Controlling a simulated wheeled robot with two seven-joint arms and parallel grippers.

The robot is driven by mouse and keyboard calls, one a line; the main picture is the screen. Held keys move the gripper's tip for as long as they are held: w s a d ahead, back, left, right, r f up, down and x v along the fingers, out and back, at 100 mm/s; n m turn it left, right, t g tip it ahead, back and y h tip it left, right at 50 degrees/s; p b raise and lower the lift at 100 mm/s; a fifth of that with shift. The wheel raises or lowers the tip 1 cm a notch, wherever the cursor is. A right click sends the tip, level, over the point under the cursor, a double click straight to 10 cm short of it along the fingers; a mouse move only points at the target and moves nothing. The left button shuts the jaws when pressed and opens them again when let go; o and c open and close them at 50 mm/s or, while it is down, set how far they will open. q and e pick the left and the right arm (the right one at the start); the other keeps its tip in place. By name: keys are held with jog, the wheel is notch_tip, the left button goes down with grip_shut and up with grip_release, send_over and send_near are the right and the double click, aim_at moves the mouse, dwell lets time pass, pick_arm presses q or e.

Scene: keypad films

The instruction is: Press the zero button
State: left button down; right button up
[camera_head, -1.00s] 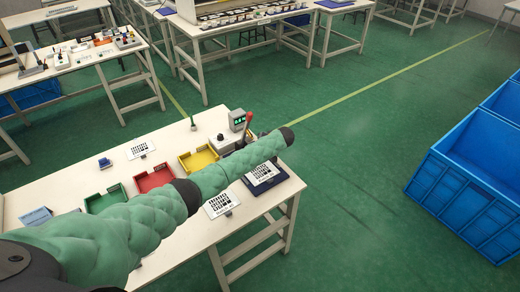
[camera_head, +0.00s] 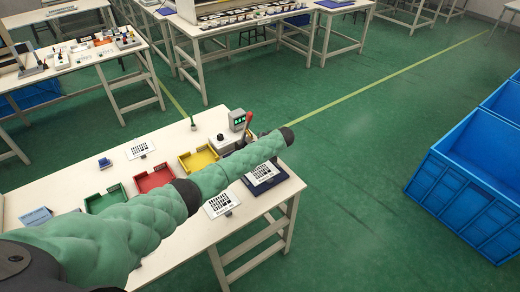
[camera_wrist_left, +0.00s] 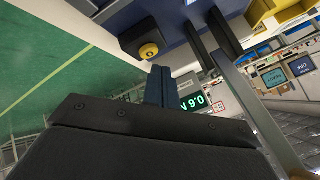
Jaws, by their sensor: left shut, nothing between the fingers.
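A small grey device (camera_head: 237,120) with a lit green display stands at the back right of the near table. In the left wrist view its green digits (camera_wrist_left: 196,102) show just right of my left gripper (camera_wrist_left: 160,84). The gripper's dark blue fingers are shut and empty. A round yellow button (camera_wrist_left: 148,51) on a dark base lies beyond the fingertips, apart from them in the picture. I cannot tell which key is the zero button; no readable zero label shows. In the head view my green left arm crosses the table and the fingers are not clear. My right gripper is not in view.
The near table (camera_head: 70,180) holds green (camera_head: 105,201), red (camera_head: 155,178) and yellow (camera_head: 199,160) trays. White keypad sheets lie at the back (camera_head: 140,150) and front (camera_head: 221,204). Another sheet (camera_head: 264,170) lies on a dark pad. Blue crates (camera_head: 470,170) stand on the right floor.

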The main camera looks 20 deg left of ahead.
pick_arm(q)
jog(key=shift+f, duration=0.45)
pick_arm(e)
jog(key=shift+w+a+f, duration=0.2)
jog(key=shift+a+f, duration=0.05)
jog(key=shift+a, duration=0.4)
pick_arm(q)
jog(key=shift+b, duration=0.3)
jog(key=shift+f, duration=0.1)
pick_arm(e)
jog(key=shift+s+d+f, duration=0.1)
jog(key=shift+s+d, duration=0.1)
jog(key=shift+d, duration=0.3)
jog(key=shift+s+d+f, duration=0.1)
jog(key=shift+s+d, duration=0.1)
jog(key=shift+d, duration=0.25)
